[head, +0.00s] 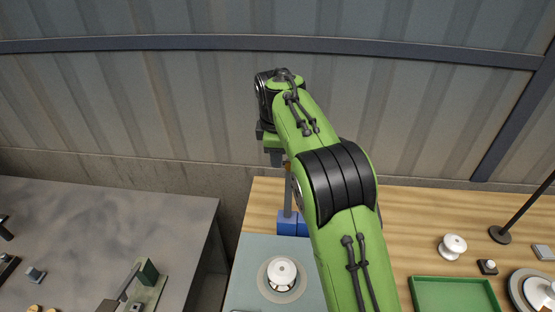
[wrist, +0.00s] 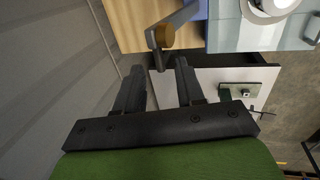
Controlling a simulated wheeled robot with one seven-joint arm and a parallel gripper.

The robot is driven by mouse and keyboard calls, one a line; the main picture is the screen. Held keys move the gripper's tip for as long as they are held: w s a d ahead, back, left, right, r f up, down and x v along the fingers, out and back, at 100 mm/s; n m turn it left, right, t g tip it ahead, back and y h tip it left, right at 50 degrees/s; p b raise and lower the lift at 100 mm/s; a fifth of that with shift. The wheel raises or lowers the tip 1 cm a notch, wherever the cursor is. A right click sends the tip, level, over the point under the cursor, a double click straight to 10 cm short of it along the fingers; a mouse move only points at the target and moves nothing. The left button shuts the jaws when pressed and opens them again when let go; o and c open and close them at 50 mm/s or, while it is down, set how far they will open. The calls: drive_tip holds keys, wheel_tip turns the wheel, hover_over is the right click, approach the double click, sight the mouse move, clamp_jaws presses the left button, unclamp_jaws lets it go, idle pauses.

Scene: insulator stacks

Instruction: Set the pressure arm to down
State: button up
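The pressure arm (head: 288,194) is a grey bar that rises upright from a blue base (head: 287,222), partly hidden behind my green arm. In the wrist view the grey bar (wrist: 184,17) has a bend and carries a brown round knob (wrist: 165,36). My gripper (wrist: 160,66) is open, with a gap between its two black fingers. The knob and the bar's dark end lie just ahead of the fingertips, and I see no finger closed on them. In the head view my gripper (head: 275,157) is high beside the top of the bar, largely hidden by my wrist.
A white insulator (head: 281,271) sits on a teal plate (head: 243,283) in front of the blue base. A green tray (head: 455,291), a white spool (head: 452,246) and a lamp base (head: 500,235) are at right. A grey table (head: 110,220) with a green-block fixture (head: 148,272) is at left.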

drive_tip(key=shift+x, duration=0.95)
clamp_jaws()
